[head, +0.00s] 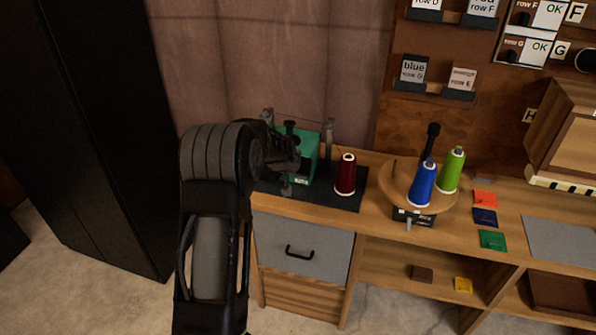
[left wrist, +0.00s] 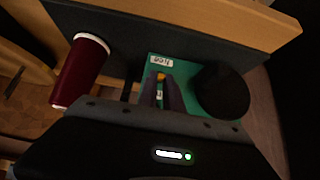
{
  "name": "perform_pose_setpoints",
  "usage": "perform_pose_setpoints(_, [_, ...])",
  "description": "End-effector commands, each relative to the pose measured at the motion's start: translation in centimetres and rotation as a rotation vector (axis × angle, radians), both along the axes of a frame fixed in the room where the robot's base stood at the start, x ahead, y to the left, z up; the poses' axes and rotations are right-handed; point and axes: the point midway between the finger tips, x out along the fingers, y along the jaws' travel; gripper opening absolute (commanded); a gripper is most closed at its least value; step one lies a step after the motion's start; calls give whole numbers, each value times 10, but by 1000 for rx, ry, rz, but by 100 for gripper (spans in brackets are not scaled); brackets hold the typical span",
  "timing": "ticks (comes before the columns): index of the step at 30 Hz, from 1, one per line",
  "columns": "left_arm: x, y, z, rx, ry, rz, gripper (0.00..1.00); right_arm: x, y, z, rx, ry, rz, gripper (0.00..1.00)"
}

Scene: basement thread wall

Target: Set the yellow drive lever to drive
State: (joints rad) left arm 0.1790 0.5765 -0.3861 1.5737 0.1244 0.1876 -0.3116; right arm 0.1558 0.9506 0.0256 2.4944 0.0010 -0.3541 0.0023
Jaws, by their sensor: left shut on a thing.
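A green machine (head: 310,146) stands on a dark mat at the left end of the wooden bench. It also shows in the left wrist view (left wrist: 152,62), with a small white label (left wrist: 160,61) and a round black part (left wrist: 222,90). My left gripper (left wrist: 165,90) is at the machine, its fingers shut on the yellow drive lever (left wrist: 160,76). Only a small yellow bit of the lever shows at the fingertips. In the head view my left gripper (head: 288,166) and arm hide the lever and part of the machine. My right gripper is in neither view.
A dark red thread cone (head: 345,175) stands close to the right of the machine and also shows in the left wrist view (left wrist: 80,70). Blue (head: 423,184) and green (head: 452,170) cones stand on a round wooden stand. A black cabinet (head: 90,120) rises at the left.

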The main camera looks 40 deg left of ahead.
Motion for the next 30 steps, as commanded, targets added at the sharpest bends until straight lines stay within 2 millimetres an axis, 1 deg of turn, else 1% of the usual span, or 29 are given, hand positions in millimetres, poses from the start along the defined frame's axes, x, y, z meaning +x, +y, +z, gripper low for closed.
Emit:
perform_pose_setpoints(3, [0,0,0,1,-2,0,0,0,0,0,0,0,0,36])
perform_pose_setpoints(4, [0,0,0,1,-2,0,13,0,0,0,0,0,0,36])
perform_pose_setpoints(9, [0,0,0,0,-1,0,27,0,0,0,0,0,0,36])
perform_pose_setpoints(12, [0,0,0,0,-1,0,33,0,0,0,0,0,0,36])
perform_pose_setpoints(19, [0,0,1,0,-1,0,33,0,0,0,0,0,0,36])
perform_pose_setpoints(22, [-2,-1,4,1,-2,0,33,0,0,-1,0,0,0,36])
perform_pose_setpoints(26, [-10,-4,16,1,-3,-1,33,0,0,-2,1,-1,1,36])
perform_pose_setpoints(30, [-24,-9,35,2,-5,-1,33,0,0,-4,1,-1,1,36])
